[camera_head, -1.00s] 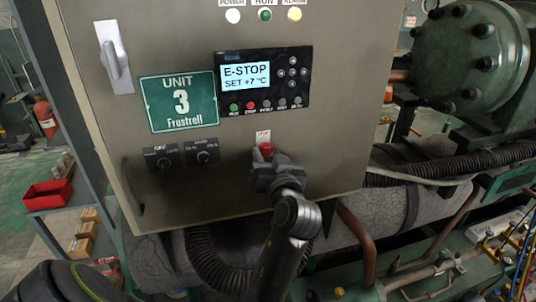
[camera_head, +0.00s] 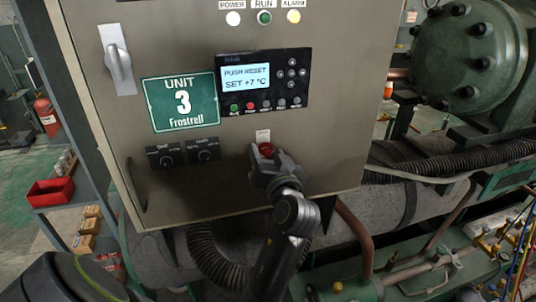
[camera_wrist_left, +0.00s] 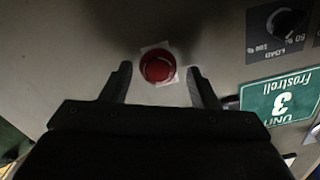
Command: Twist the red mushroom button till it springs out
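The red mushroom button (camera_head: 266,150) is on the grey cabinet front, below the display. My left gripper (camera_head: 262,163) is at the button, its arm coming up from below; part of the button is hidden behind it. In the left wrist view the button (camera_wrist_left: 157,67) sits on a pale square plate between the fingertips of my left gripper (camera_wrist_left: 160,70). The fingers stand open, with a gap on each side of the button. The display (camera_head: 246,76) reads "PUSH RESET" and "SET +7 °C". My right gripper is not in view.
A row of small buttons (camera_head: 266,105) lies under the display. Two knobs (camera_head: 183,153) and a green UNIT 3 sign (camera_head: 180,101) are to the left. A cabinet handle (camera_head: 117,59) is at upper left. Pipes and a ribbed hose (camera_head: 208,262) run below the cabinet.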

